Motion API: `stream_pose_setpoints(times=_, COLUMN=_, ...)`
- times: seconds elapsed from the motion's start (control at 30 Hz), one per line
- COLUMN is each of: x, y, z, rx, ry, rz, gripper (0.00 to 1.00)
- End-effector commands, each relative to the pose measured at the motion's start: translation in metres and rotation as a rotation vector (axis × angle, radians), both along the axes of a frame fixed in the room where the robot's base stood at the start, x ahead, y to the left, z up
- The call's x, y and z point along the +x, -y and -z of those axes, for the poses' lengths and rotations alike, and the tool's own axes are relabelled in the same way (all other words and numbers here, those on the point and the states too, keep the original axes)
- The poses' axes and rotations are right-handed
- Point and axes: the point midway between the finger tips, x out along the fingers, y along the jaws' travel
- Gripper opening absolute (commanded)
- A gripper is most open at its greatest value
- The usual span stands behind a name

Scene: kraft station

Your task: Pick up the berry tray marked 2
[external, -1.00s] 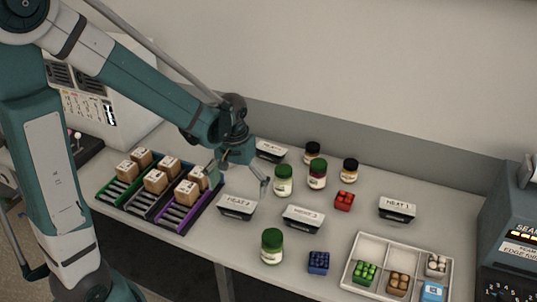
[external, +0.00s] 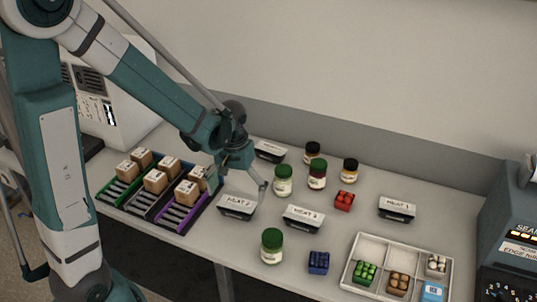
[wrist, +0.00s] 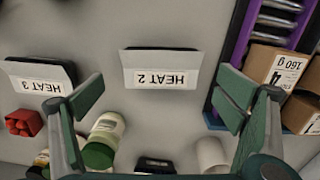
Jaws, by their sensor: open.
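A black tray with a white label ending in 2 (external: 236,207) lies on the table, right of the box racks. Its label reads like "HEAT 2" or "MEAT 2", not berry. It also shows in the wrist view, label upside down (wrist: 160,72). My gripper (external: 238,185) is open and empty above this tray, fingers pointing down. In the wrist view the tray lies between and beyond my two spread fingertips (wrist: 165,95), apart from them. Small red (external: 344,201) and blue (external: 318,263) berry-like punnets stand farther right; I cannot read any number on them.
Similar trays marked 3 (external: 303,218) and 1 (external: 397,209) lie to the right; another (external: 269,152) is behind. Jars stand near, one green-lidded (external: 271,247) in front. Racks with boxes (external: 156,182) are close on the left. A divided white tray (external: 371,247) is front right.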

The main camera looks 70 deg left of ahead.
Motion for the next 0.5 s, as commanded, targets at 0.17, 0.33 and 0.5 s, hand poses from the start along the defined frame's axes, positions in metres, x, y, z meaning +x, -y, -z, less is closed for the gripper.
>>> stream_pose_setpoints(times=0.17, x=-0.0001, y=0.0001, z=0.0036, rx=0.0, ry=0.0, rz=0.0, gripper=0.93)
stream_pose_setpoints(times=0.33, x=-0.0001, y=0.0001, z=0.0034, rx=0.0, ry=0.0, rz=0.0, gripper=0.93)
stream_pose_setpoints(times=0.5, x=-0.0002, y=0.0001, z=0.0057, rx=0.0, ry=0.0, rz=0.0, gripper=0.93)
